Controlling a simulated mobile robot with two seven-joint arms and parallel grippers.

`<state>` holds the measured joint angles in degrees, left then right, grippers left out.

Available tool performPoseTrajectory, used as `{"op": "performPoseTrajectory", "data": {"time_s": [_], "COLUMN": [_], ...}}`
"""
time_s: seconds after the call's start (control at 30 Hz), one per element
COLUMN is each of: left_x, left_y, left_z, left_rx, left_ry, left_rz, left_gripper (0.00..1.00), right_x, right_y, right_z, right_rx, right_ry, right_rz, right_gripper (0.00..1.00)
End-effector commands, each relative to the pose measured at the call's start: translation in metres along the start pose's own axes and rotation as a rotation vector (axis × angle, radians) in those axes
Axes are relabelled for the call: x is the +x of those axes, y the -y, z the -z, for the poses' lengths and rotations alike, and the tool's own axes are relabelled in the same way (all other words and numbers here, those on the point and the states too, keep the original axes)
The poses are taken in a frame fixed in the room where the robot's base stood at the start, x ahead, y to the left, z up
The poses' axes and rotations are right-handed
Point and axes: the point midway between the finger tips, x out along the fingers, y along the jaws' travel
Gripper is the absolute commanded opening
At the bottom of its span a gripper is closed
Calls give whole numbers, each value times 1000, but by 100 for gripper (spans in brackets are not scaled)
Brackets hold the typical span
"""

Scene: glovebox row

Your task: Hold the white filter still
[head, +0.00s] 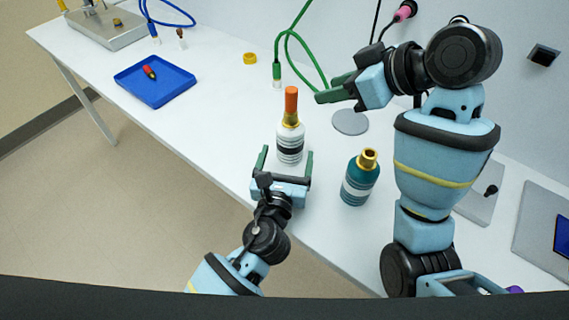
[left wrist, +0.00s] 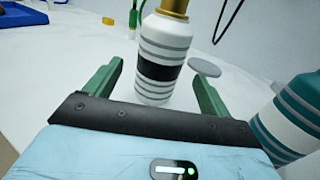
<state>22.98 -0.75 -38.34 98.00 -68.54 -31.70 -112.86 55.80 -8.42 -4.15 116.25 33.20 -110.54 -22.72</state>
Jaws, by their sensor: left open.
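The white filter (head: 289,143) stands upright on the bench, with grey bands, a black band, a gold neck and an orange top. It also shows in the left wrist view (left wrist: 160,62), where its top is cut off. My left gripper (head: 286,160) is open, low over the bench at the near side of the filter. In the left wrist view its green fingers (left wrist: 158,72) lie to either side of the filter's lower body, with gaps showing. My right gripper (head: 326,90) is beyond the filter to the right, its fingers apart, near the green cable.
A teal and white bottle (head: 360,178) with a gold neck stands right of the filter. A green cable (head: 302,46) with a plug hangs behind. A grey disc (head: 350,123) lies on the bench. A blue tray (head: 155,81) is at the left. The bench's front edge is close.

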Motion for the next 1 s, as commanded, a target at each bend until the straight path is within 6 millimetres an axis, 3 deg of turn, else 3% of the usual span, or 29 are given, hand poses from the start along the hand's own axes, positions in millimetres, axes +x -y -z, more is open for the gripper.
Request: {"op": "performPoseTrajectory", "data": {"time_s": [0.33,0.77,1.0], "left_x": [47,57,57], "left_y": [0,0,0], "left_z": [-1,0,0], "left_rx": [-1,-2,-2], "left_ry": [1,-1,-1], "left_rz": [-1,1,0], "left_gripper": [83,83,55], "right_x": [0,0,0], "right_y": [0,0,0], "right_z": [0,0,0], "right_rx": [0,0,0], "right_ry": [0,0,0], "right_rz": [0,0,0], "right_gripper": [36,36,36]}}
